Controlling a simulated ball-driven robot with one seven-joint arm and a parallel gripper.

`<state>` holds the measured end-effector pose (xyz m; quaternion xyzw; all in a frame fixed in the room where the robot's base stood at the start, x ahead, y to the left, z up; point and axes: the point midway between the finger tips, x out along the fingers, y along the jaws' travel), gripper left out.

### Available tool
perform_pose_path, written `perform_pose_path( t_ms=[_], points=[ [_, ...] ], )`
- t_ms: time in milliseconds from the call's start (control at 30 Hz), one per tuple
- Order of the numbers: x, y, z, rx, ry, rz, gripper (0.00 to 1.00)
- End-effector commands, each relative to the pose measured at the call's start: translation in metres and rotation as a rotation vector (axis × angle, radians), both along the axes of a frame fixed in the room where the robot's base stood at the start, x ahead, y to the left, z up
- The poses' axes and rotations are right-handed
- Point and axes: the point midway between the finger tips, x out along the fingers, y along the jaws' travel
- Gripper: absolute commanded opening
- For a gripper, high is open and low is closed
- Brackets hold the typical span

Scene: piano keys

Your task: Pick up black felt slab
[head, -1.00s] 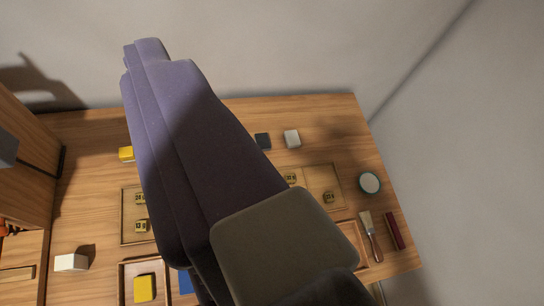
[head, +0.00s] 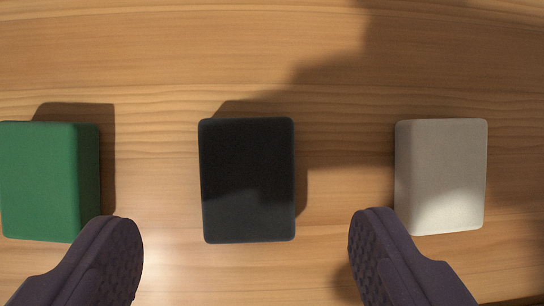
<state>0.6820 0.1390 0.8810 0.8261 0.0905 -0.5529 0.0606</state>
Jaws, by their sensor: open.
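The black felt slab (head: 247,180) lies flat on the wooden table, near the middle of the head view. It is a dark upright rectangle with rounded corners. My gripper (head: 240,245) is open and empty. Its two dark, ridged fingers show at the bottom left and bottom right, one to each side of the slab and apart from it. The fingertips are near the level of the slab's lower edge in the picture. How high they are above the table I cannot tell.
A green block (head: 48,182) lies left of the slab, partly behind my left finger. A white block (head: 440,176) lies to the right, close to my right finger in the picture. Bare table (head: 200,50) stretches above the row, and gaps separate the blocks.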

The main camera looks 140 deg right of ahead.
Motion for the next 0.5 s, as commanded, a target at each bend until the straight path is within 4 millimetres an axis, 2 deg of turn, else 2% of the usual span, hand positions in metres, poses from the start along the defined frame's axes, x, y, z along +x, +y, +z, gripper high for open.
perform_pose_path(
  t_ms=[300,500],
  points=[
    [0.015,0.002,-0.046,-0.001,-0.001,0.000,0.79],
    [0.016,0.002,-0.046,-0.001,-0.001,0.000,0.79]
  ],
)
